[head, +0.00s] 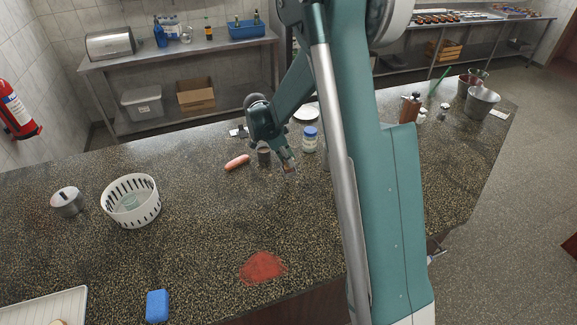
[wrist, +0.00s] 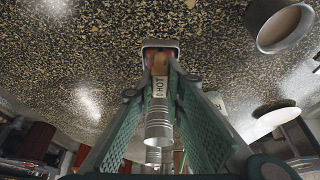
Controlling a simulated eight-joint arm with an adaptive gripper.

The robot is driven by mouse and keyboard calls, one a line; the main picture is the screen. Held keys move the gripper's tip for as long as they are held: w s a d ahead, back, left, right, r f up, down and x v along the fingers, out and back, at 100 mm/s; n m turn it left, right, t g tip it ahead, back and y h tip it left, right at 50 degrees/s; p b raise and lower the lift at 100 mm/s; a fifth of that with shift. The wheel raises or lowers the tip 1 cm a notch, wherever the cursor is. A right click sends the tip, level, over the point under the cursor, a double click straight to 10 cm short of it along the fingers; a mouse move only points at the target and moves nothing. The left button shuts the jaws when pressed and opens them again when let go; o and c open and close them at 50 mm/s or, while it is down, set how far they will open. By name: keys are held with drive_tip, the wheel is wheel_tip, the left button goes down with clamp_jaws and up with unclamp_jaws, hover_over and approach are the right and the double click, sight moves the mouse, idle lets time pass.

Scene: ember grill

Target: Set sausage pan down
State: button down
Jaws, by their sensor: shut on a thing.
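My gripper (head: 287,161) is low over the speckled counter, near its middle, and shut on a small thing. In the wrist view its two green fingers converge on a small piece with a grey rim, a reddish inside and a brown part (wrist: 160,62). A pale strip lettered "HOT" and a ribbed silver cylinder show between the fingers. I take the held piece for the sausage pan, but its shape is mostly hidden. I cannot tell whether it touches the counter. A pink sausage (head: 237,162) lies on the counter left of my gripper.
A blue-lidded jar (head: 309,140) stands to the right. A white basket (head: 131,213) is at left, a red patch (head: 263,267) in front. Counter between is clear.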

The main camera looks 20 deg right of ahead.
sight(288, 168)
drive_tip(key=shift+f, duration=1.6)
drive_tip(key=shift+f, duration=0.2)
drive_tip(key=c, duration=2.4)
unclamp_jaws()
drive_tip(key=shift+r, duration=0.25)
drive_tip(key=v, duration=1.2)
